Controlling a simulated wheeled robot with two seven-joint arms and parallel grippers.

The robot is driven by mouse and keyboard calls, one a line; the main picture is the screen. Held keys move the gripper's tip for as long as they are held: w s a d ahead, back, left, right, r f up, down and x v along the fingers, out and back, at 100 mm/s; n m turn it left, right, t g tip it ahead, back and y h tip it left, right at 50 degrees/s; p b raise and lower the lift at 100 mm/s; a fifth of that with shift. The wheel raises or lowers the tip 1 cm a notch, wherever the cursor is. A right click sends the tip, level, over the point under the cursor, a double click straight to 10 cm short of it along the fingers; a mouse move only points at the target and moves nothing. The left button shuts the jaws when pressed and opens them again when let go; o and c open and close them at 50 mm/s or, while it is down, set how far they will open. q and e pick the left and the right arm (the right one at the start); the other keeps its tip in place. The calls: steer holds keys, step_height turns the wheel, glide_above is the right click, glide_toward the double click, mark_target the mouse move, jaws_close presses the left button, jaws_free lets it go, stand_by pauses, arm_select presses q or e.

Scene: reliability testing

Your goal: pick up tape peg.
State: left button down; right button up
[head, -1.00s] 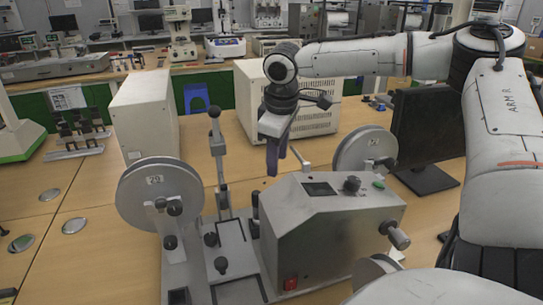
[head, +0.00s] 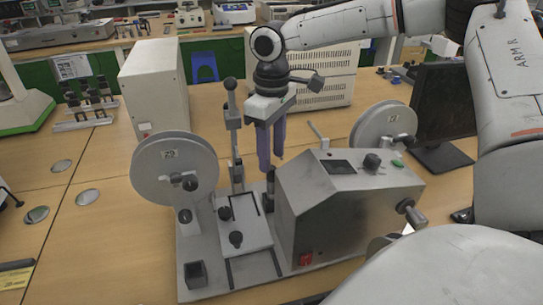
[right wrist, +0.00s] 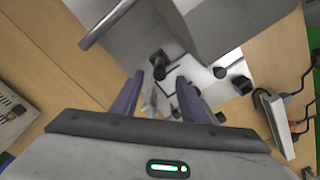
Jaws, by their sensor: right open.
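The tape machine (head: 340,215) stands on the bench, with a grey box body and a flat metal base. In the right wrist view, a black-knobbed peg (right wrist: 158,64) shows beyond the open right gripper (right wrist: 158,92). My left gripper is out of view.
A grey reel (head: 172,165) stands at the machine's left and another reel (head: 385,128) behind its right. A tall post (head: 234,140) rises close left of my right gripper. A monitor (head: 440,120) stands at right. Bench left of the machine is mostly clear.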

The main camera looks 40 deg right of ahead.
steer(key=shift+w+f, duration=0.1)
steer(key=shift+f, duration=1.2)
jaws_close()
steer(key=shift+r, duration=0.15)
step_height(320, 180, up, 28)
steer(key=p, duration=0.3)
